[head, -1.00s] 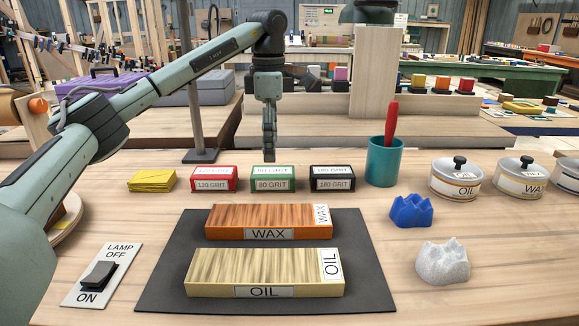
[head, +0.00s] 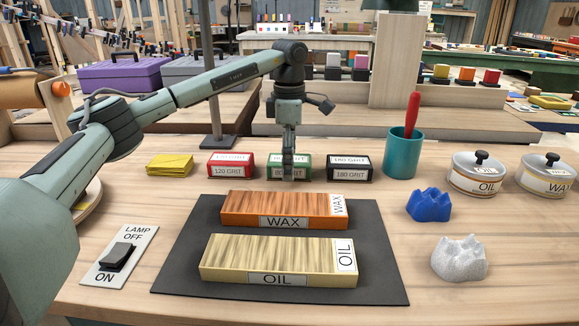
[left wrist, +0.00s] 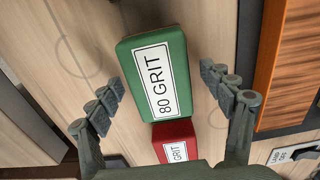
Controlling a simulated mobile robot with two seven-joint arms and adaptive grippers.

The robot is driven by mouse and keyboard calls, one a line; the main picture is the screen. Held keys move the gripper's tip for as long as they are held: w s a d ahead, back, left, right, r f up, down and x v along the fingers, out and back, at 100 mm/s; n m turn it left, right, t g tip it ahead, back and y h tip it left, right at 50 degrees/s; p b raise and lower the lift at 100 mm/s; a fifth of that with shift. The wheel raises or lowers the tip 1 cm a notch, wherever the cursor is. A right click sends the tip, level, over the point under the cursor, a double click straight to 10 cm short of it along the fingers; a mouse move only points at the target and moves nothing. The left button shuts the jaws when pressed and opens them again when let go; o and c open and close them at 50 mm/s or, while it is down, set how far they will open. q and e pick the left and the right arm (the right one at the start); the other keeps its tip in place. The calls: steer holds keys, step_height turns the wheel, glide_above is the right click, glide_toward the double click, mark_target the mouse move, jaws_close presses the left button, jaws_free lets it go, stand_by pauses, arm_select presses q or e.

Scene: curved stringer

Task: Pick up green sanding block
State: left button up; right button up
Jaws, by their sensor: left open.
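The green sanding block (head: 304,172) stands in the row of blocks behind the dark mat, between the red block (head: 230,166) and the black block (head: 349,169). Its label reads 80 GRIT. My left gripper (head: 288,174) points down at it and hides the middle of its front. In the left wrist view my left gripper (left wrist: 163,78) is open, with one finger on each side of the green block (left wrist: 172,45) and gaps between. The red block also shows there (left wrist: 178,141), below the green one. My right gripper is not in view.
A yellow folded cloth (head: 170,165) lies left of the red block. A teal cup (head: 402,155) with a red-handled tool stands right of the black block. WAX (head: 284,208) and OIL (head: 277,261) boards lie on the dark mat (head: 183,276) in front.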

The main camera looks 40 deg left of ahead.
arm_select(q)
steer(key=c, duration=1.3)
steer(key=shift+c, duration=0.2)
steer(key=shift+r, duration=0.1)
steer(key=shift+r, duration=0.55)
step_height(320, 180, up, 3)
steer(key=shift+w+f, duration=0.1)
steer(key=shift+f, duration=0.05)
steer(key=s+a+r, duration=0.6)
steer(key=s+r, duration=0.1)
steer(key=s, duration=0.3)
steer(key=shift+p, duration=0.35)
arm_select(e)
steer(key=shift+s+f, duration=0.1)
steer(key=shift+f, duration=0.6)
